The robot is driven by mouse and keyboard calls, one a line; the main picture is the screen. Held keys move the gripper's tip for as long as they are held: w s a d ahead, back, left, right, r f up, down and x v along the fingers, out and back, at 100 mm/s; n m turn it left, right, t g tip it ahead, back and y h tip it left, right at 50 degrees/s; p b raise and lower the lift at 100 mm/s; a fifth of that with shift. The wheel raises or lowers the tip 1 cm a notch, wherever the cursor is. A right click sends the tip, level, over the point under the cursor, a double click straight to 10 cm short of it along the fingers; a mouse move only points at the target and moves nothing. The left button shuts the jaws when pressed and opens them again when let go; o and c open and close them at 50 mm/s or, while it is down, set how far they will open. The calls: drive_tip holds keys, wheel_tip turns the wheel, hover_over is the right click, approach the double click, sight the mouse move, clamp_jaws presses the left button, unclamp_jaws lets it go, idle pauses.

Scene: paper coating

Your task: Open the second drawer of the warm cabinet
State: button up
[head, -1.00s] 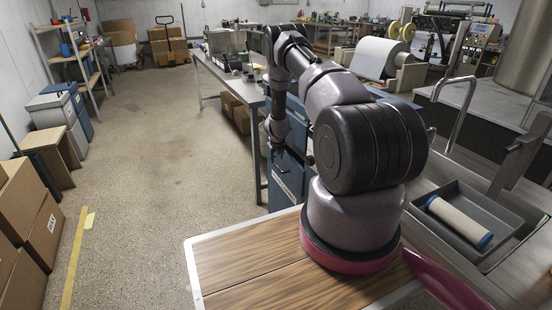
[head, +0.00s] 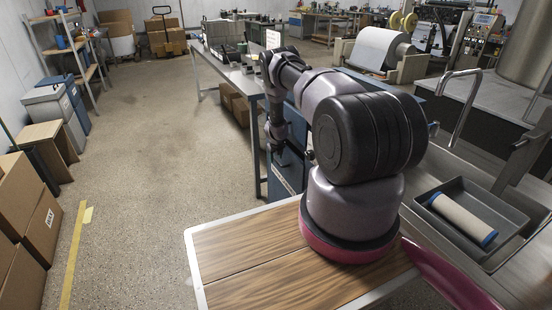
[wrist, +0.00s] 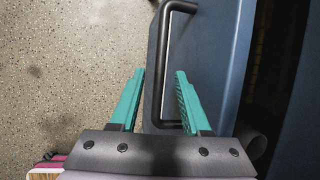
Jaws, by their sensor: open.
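The blue cabinet (head: 287,176) stands below the end of my arm in the head view, partly hidden by the arm, with a pale label low on its front. In the wrist view its blue panel (wrist: 215,55) fills the area right of the fingers. A dark bar handle (wrist: 161,60) runs along this panel. My gripper (wrist: 159,72) is open, with one teal finger on each side of the handle's line. I cannot tell whether either finger touches the handle. The drawer count and which drawer this handle belongs to cannot be told.
A metal table (head: 238,78) stands behind the cabinet with cardboard boxes (head: 237,107) under it. A grey tray (head: 470,215) with a roller lies at right. Cardboard boxes (head: 25,210) stand at far left. The floor (head: 155,140) between is clear.

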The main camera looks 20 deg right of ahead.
clamp_jaws()
idle(1.4)
